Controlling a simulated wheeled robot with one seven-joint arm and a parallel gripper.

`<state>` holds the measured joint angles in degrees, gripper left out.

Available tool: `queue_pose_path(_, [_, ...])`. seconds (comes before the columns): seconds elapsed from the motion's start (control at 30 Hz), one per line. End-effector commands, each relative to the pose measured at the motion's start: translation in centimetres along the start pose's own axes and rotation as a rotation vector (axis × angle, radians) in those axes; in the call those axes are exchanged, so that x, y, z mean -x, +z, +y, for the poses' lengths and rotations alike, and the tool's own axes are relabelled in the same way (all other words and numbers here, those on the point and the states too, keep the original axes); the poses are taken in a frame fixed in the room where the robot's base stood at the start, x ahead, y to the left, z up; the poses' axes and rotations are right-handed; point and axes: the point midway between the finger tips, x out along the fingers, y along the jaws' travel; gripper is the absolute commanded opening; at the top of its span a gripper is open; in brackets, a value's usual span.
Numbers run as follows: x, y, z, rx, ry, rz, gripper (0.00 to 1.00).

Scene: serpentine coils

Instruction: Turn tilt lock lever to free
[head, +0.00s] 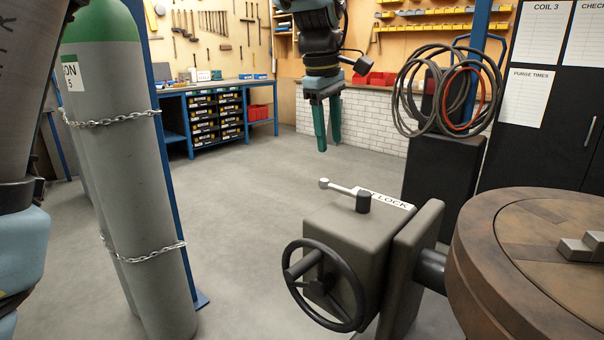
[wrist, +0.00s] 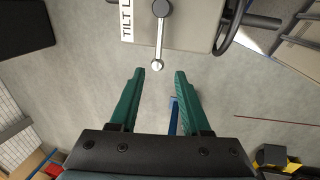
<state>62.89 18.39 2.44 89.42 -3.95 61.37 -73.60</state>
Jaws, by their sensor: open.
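The tilt lock lever (head: 343,189) is a thin metal bar with a round knob at its left end. It turns on a dark pivot (head: 363,201) on top of a grey-brown gearbox (head: 345,235), beside a white label ending in "LOCK" (head: 392,201). In the wrist view the lever (wrist: 160,40) points from its pivot towards my gripper, its knob just beyond the fingertips. My gripper (head: 328,145) is open and empty, pointing down, above and behind the lever in the head view. Its green fingers (wrist: 160,72) are apart and do not touch the lever.
A black handwheel (head: 325,285) is on the gearbox's front. A round brown table (head: 500,250) stands to the right. A chained grey gas cylinder (head: 125,150) stands at left. Coiled hoses (head: 440,90) sit behind. The floor (head: 240,190) between is clear.

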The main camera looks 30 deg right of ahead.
Motion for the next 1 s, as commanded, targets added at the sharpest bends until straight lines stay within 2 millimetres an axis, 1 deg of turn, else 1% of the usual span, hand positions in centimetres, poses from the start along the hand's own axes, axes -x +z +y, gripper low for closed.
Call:
queue_pose_path(0.03, [-0.1, 0.4, 0.2, 0.0, 0.0, -0.002, 0.47])
queue_pose_path(0.13, [-0.4, 0.6, 0.3, 0.004, 0.0, -0.003, 0.47])
queue_pose_path(0.23, [-1.6, 0.6, 0.3, 0.004, -0.003, -0.003, 0.47])
queue_pose_path(0.5, [-6.5, 0.5, 0.2, 0.004, -0.004, -0.003, 0.47])
queue_pose_path(0.7, [-9.5, 0.5, 0.2, 0.003, -0.003, -0.003, 0.47])
queue_pose_path(0.83, [-10.4, 0.5, 0.2, 0.003, 0.0, -0.002, 0.47])
queue_pose_path(1.0, [-10.8, 0.5, 0.3, 0.004, 0.001, -0.002, 0.47])
